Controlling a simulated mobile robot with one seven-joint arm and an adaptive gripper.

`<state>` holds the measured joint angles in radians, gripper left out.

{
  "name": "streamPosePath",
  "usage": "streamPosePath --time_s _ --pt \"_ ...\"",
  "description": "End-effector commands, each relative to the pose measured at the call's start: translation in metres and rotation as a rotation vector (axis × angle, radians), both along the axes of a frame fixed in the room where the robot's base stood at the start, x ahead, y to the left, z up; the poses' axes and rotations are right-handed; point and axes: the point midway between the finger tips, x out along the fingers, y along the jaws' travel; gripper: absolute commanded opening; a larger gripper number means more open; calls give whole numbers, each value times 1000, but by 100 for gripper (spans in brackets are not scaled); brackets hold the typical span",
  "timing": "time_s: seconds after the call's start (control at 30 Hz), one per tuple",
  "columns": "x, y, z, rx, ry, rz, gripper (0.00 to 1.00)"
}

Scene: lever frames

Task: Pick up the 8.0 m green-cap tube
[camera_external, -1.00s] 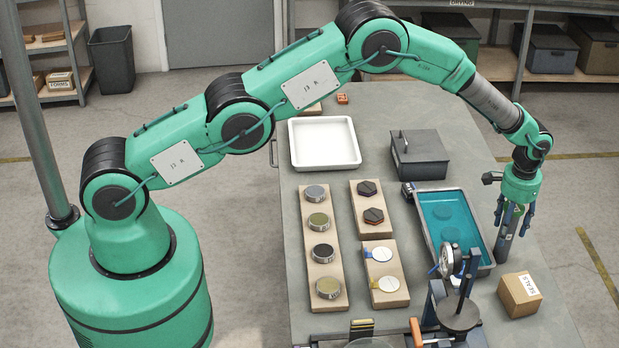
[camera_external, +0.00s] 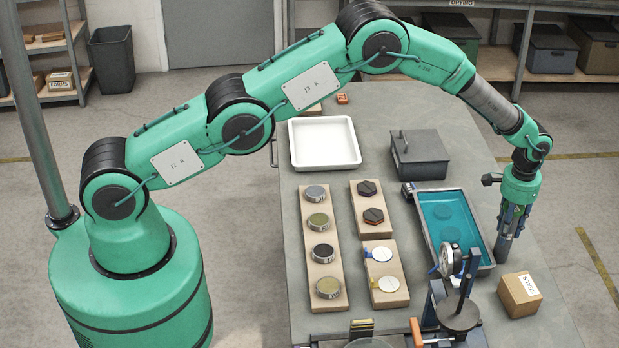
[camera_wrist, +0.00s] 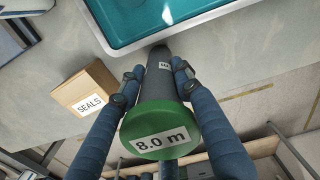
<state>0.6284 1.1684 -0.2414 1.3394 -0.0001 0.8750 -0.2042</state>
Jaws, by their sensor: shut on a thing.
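The tube is dark grey with a green cap labelled "8.0 m" (camera_wrist: 160,132), seen from above in the wrist view. In the external view its dark lower part (camera_external: 503,247) stands roughly upright at the table's right edge, beside the blue-liquid tray. My gripper (camera_wrist: 155,85) has its blue fingers closed around the tube just below the cap. In the external view my gripper (camera_external: 514,220) is shut on the tube, and its fingers hide the cap. I cannot tell whether the tube's foot touches the table.
The tray of blue liquid (camera_external: 486,268) lies just left of the tube. A cardboard "SEALS" box (camera_external: 519,295) sits in front. A dial gauge stand (camera_external: 460,316) is at the front. A dark lidded box (camera_external: 420,158) and a white tray (camera_external: 325,165) stand farther back.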

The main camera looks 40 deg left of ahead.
Motion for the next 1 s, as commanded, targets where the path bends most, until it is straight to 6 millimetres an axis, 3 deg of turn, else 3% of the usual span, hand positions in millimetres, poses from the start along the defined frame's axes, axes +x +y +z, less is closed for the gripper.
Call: streamPosePath --time_s 0.47,1.0 --pt "1 -1 13 -1 -2 0 0" --pt "1 -1 83 -2 -2 0 0"
